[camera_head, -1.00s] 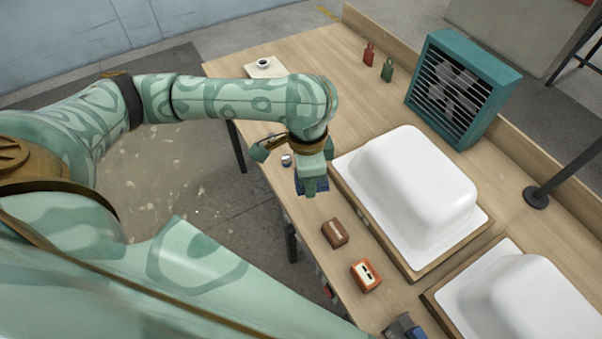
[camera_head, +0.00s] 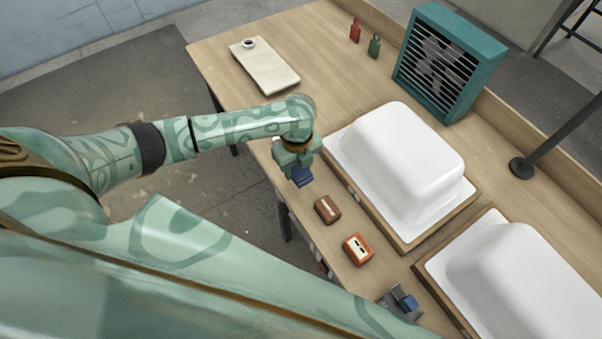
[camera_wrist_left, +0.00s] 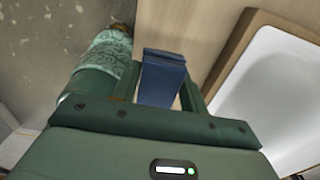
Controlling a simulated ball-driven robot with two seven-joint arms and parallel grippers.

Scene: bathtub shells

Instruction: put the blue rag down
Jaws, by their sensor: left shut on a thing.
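My left gripper (camera_head: 299,172) is shut on the blue rag (camera_head: 303,178). It holds the rag at the near left edge of the wooden table, left of the nearer-to-centre white shell and just beyond a brown block. In the left wrist view the folded dark blue rag (camera_wrist_left: 163,80) sits between the two green fingers (camera_wrist_left: 158,95), with the table and a white shell's edge behind it. I cannot tell whether the rag touches the tabletop. My right gripper is not in view.
Two white tub shells (camera_head: 405,155) (camera_head: 520,280) lie on wooden boards. A brown block (camera_head: 327,209), an orange block (camera_head: 358,249) and a grey-blue item (camera_head: 400,302) line the near edge. A pale board (camera_head: 265,70) lies at the far left. A teal fan box (camera_head: 447,62) stands behind.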

